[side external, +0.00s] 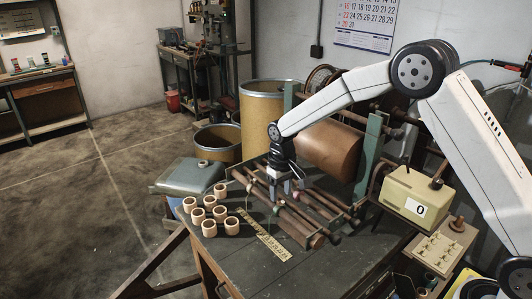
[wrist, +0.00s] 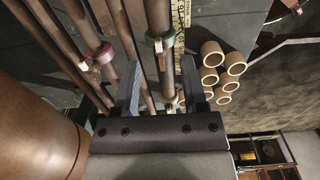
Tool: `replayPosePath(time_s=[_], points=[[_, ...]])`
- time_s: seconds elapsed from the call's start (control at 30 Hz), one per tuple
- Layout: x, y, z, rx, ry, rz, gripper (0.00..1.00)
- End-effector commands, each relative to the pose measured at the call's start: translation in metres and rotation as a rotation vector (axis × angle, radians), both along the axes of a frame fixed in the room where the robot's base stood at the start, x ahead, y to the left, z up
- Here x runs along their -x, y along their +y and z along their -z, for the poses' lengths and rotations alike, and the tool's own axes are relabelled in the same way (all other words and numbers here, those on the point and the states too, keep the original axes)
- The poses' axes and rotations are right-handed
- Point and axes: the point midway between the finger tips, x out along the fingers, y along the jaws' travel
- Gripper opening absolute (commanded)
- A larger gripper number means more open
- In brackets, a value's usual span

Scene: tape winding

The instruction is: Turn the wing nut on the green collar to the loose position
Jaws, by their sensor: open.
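A collar that looks green (wrist: 160,33) sits on a brown rod near the top of the wrist view, with a small pale wing nut (wrist: 158,46) on it. Its angle is too small to read. My gripper (wrist: 160,92) is open, its two fingers apart on either side of a rod. Another collar (wrist: 169,104) shows between the fingers, its colour hard to tell. A pinkish collar (wrist: 104,52) is on a neighbouring rod. In the side view my gripper (side external: 285,192) points down over the rod frame; the collars there are small and partly hidden.
Several hollow tan cores (side external: 210,212) stand on the bench (side external: 245,255) left of the rods, beside a yellow ruler strip (side external: 262,233). A large brown roll (side external: 330,148) is behind the rods. A counter box reading 0 (side external: 418,196) stands to the right.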

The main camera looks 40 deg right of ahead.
Motion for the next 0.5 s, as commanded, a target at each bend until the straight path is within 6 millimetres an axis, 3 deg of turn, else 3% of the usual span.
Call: replayPosePath(time_s=[0.2, 0.5], points=[[0.000, 0.000, 0.020, 0.000, 0.000, 0.000, 0.55], [0.000, 0.000, 0.024, 0.000, -0.001, 0.000, 0.55]])
